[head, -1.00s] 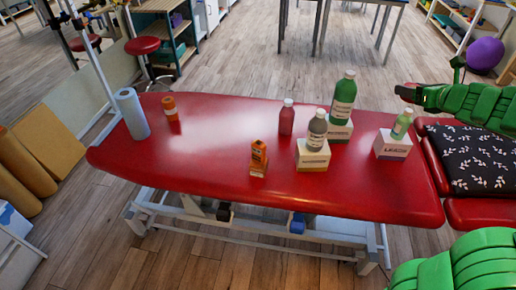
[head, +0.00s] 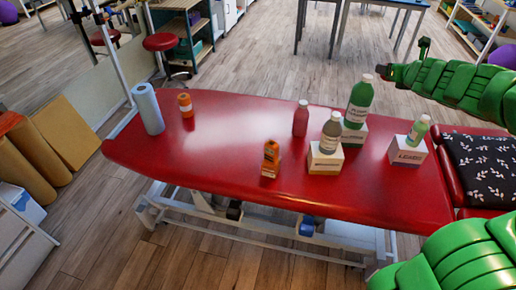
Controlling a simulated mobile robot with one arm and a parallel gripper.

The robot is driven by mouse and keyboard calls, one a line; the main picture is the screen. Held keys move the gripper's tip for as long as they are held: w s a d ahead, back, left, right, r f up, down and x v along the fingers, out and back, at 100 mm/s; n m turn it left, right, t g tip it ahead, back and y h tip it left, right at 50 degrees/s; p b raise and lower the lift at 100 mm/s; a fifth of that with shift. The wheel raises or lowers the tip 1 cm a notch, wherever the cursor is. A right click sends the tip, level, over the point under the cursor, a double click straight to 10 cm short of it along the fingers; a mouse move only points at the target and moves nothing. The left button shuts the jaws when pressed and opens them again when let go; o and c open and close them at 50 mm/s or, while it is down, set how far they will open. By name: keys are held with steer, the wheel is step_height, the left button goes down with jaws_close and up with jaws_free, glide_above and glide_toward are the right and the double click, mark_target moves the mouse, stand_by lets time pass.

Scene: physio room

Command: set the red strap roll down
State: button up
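My gripper (head: 384,71) is at the end of my green arm at the upper right. It is above the far right part of the red treatment table (head: 230,150), near the top of the large green bottle. It is small and dark, and I cannot tell whether its fingers are open or shut. I cannot make out a red strap roll for certain, either in the gripper or on the table. A small orange roll-like item with a pale band (head: 185,105) stands at the left of the table.
A pale blue roll (head: 147,109) stands at the left. A red bottle (head: 300,119), an orange bottle (head: 271,159), a large green bottle (head: 358,102) and bottles on white boxes (head: 408,154) stand centre to right. The table's middle-left and front are clear. A patterned cushion (head: 483,160) lies right.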

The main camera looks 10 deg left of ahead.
steer(key=w+a+m+h, duration=0.1)
steer(key=w+a, duration=0.1)
steer(key=a, duration=0.3)
steer(key=w+a+h, duration=0.1)
steer(key=w+a, duration=0.2)
steer(key=a, duration=0.1)
steer(key=m+h, duration=0.6)
glide_above(258, 148)
step_height(258, 148, down, 39)
steer(key=shift+w, duration=0.15)
stand_by(1.1)
steer(key=shift+f, duration=0.15)
steer(key=o, duration=1)
steer(key=shift+o, duration=0.2)
